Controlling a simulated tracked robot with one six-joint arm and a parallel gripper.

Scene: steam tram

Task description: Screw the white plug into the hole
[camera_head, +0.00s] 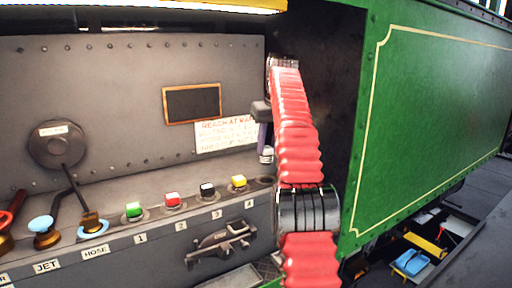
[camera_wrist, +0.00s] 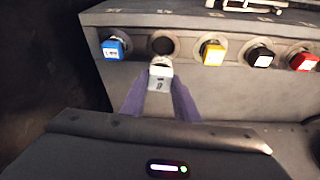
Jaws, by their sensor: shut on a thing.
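My gripper (camera_head: 263,138) has purple fingers and is shut on the white plug (camera_head: 266,155). The plug hangs below the fingertips, a little above the panel ledge. In the wrist view the white plug (camera_wrist: 160,76) sits between the fingertips of my gripper (camera_wrist: 160,90), its ringed end pointing toward the dark round hole (camera_wrist: 162,45). The plug appears just short of the hole and apart from it. In the head view the hole (camera_head: 265,181) lies right of the yellow plug, below the held plug, partly beside my red arm.
A yellow plug (camera_wrist: 212,52) and a blue plug (camera_wrist: 114,47) flank the hole. Black (camera_head: 207,190), red (camera_head: 173,200) and green (camera_head: 134,211) plugs stand farther along the ledge. A sign (camera_head: 226,134) and a framed dark board (camera_head: 192,103) are on the back wall.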

